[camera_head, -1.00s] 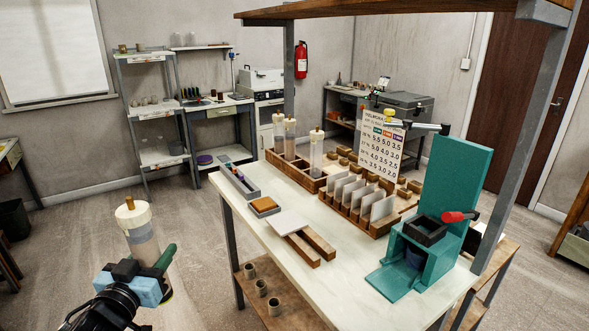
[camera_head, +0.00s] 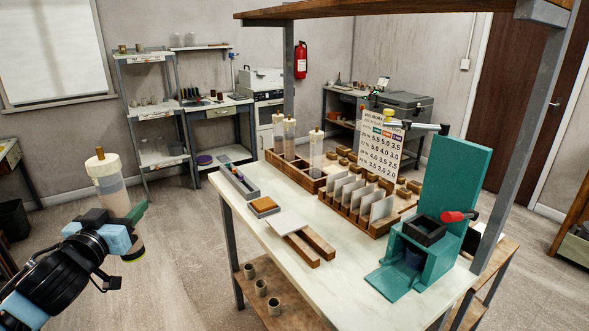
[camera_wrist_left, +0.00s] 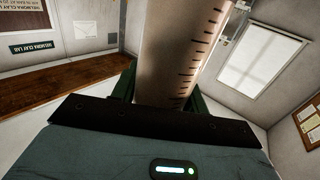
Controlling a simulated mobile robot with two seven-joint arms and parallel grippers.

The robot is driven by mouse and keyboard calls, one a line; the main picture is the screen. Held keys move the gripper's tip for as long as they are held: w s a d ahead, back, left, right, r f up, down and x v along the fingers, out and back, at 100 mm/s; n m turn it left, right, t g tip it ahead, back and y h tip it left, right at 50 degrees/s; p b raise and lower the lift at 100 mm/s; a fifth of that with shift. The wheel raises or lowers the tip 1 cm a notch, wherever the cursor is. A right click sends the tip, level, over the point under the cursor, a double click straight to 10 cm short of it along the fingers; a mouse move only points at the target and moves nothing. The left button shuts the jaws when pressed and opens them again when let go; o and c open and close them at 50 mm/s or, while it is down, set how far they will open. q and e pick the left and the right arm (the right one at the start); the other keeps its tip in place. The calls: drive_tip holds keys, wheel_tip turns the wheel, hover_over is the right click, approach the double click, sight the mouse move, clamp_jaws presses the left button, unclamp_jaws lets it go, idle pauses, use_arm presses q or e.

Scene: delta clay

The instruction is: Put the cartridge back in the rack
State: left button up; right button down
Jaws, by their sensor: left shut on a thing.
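The cartridge (camera_head: 110,190) is a clear tube with a cream cap and tan plunger knob on top. My left gripper (camera_head: 128,215) is shut around its lower body and holds it in the air, left of the table, tilted a little. In the left wrist view the cartridge (camera_wrist_left: 178,55) shows black graduation marks and runs between the green fingers. The wooden rack (camera_head: 312,180) stands at the back left of the table. It holds several similar capped tubes (camera_head: 290,138), upright. My right gripper is out of view.
The pale table (camera_head: 330,285) carries a grey tray (camera_head: 240,181), wooden strips (camera_head: 319,243), a holder with upright tiles (camera_head: 362,205) and a teal press (camera_head: 440,220). A metal post (camera_head: 289,60) rises behind the rack. Open floor lies between my left gripper and the table.

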use_arm(q)
drive_tip(key=shift+r, duration=0.1)
drive_tip(key=s+d+f+y, duration=0.1)
drive_tip(key=s+d+f, duration=0.9)
drive_tip(key=s+d, duration=0.2)
drive_tip(key=shift+s+d+n, duration=0.3)
drive_tip(key=shift+s, duration=0.05)
